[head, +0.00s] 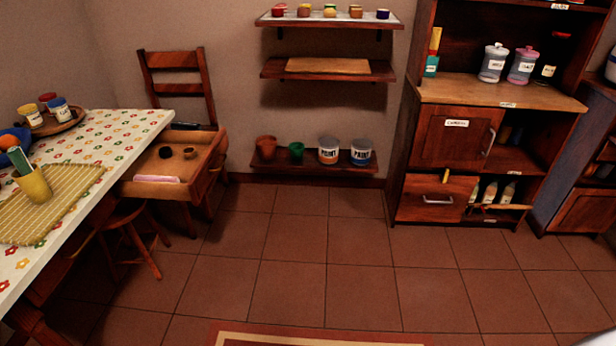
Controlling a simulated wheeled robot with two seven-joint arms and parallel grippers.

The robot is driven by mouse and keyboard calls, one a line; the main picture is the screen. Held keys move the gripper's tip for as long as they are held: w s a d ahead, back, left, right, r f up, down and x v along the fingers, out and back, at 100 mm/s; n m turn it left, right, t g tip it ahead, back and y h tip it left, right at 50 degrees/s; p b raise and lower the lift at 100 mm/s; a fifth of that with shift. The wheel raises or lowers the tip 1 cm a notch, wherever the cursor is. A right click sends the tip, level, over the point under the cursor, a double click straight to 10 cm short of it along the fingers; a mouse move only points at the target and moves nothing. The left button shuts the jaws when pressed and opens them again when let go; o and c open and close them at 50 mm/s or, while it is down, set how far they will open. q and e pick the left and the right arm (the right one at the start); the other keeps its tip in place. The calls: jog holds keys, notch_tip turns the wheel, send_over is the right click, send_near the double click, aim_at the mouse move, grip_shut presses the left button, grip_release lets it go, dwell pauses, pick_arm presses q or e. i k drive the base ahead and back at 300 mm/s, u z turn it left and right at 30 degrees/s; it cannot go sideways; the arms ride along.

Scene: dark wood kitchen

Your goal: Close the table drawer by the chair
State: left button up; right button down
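The table drawer (205,160) is pulled open from the right end of the table (118,121). It juts out toward the right and holds a pink-and-white item (157,179) and a few small dark round items (190,153). The wooden chair (178,75) stands behind the drawer against the wall; its ladder back shows, and its lower part is mostly hidden by the drawer and table. Neither of my grippers shows in the head view.
A stool (131,237) stands under the table's near side. The tiled floor (300,240) right of the drawer is clear. A patterned rug (310,335) lies at the bottom. Wall shelves (327,70) and a wooden cabinet (450,140) with a partly open lower drawer stand beyond.

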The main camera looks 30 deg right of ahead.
aim_at(195, 175)
jog(key=z, duration=1.1)
jog(key=i, duration=1.35)
jog(key=u, duration=0.75)
